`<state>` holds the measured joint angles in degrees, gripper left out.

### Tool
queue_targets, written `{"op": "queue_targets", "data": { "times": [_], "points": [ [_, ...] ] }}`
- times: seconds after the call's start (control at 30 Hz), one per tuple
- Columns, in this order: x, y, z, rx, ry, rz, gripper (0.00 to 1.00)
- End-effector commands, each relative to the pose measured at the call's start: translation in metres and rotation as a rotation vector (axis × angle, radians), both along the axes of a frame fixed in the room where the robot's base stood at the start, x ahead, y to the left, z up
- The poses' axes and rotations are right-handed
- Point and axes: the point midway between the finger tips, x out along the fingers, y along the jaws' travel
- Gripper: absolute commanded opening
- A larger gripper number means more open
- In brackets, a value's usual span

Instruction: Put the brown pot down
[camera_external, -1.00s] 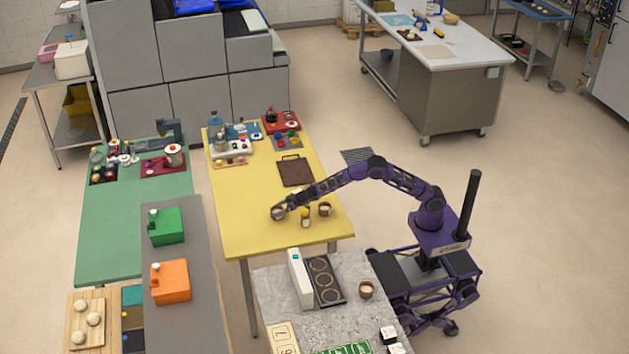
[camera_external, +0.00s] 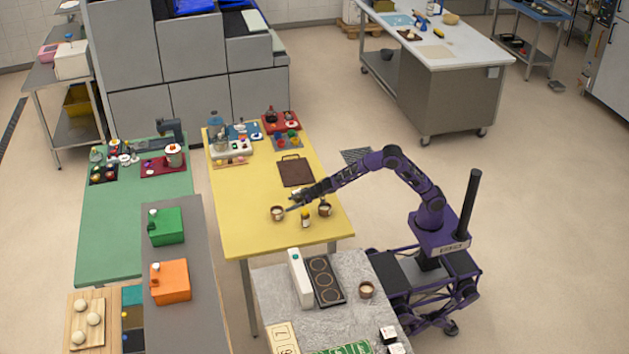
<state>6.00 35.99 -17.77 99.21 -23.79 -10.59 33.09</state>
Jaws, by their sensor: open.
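A small brown pot (camera_external: 277,213) with a pale inside stands upright on the yellow table (camera_external: 237,238), left of my gripper. A similar brown pot (camera_external: 325,210) stands farther right on the same table, under my arm. I cannot tell which of them the task names. My gripper (camera_external: 292,207) is open and empty, just right of the left pot and slightly above the table. A gap to that pot is hard to judge at this size.
A dark brown board (camera_external: 295,171) lies behind my gripper. Another small pot (camera_external: 366,289) is on the grey stone counter (camera_external: 275,290). The table's front left is clear.

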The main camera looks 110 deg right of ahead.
Motion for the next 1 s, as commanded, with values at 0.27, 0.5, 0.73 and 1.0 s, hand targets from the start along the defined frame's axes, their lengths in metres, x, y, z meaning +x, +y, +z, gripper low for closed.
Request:
{"op": "queue_targets", "data": {
  "times": [0.27, 0.5, 0.73, 1.0],
  "points": [
    [-0.019, 0.008, 0.015, 0.000, 0.000, 0.000, 1.00],
    [-0.021, 0.009, 0.015, 0.000, 0.000, 0.000, 1.00],
    [-0.021, 0.009, 0.015, 0.000, 0.000, 0.000, 1.00],
    [-0.015, 0.032, 0.062, -0.083, 0.000, 0.060, 1.00]
  ]
}}
